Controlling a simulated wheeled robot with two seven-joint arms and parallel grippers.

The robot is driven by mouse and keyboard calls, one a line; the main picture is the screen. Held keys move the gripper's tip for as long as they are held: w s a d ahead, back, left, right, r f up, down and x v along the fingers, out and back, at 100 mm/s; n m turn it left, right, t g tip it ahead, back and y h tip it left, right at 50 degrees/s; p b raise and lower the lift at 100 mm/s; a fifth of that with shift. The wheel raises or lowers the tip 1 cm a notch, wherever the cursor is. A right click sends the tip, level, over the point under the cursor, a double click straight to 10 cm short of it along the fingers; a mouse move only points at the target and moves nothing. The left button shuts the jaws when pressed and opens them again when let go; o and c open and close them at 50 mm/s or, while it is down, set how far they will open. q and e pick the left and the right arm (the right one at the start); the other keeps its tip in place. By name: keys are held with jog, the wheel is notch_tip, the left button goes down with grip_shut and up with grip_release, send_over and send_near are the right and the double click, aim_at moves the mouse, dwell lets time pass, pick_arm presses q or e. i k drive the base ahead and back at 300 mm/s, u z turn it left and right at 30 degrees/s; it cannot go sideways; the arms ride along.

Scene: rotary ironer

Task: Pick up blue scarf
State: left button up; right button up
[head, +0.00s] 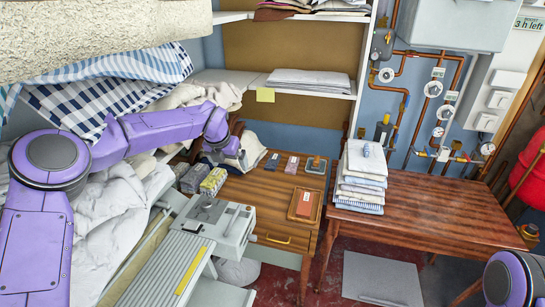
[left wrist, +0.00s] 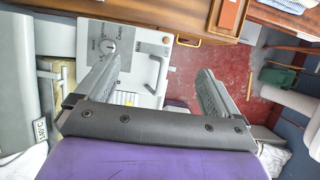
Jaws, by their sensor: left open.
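Blue-and-white checked cloth (head: 105,92) is bunched and draped at the upper left in the head view; I cannot tell whether this is the blue scarf. A small light-blue item (head: 366,151) lies on top of a stack of folded cloths (head: 361,182) on the right table. My left gripper (head: 238,160) is above the back left of the wooden cabinet, beside pale crumpled cloth, apart from both blue things. My right gripper is out of view.
Small boxes, a brown tray (head: 305,205) and other small items sit on the cabinet. The right table's front (head: 430,215) is clear.

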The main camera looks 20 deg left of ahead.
aim_at(274, 158)
jog(key=u, duration=0.05)
jog(key=i, duration=1.45)
jog(key=z, duration=0.1)
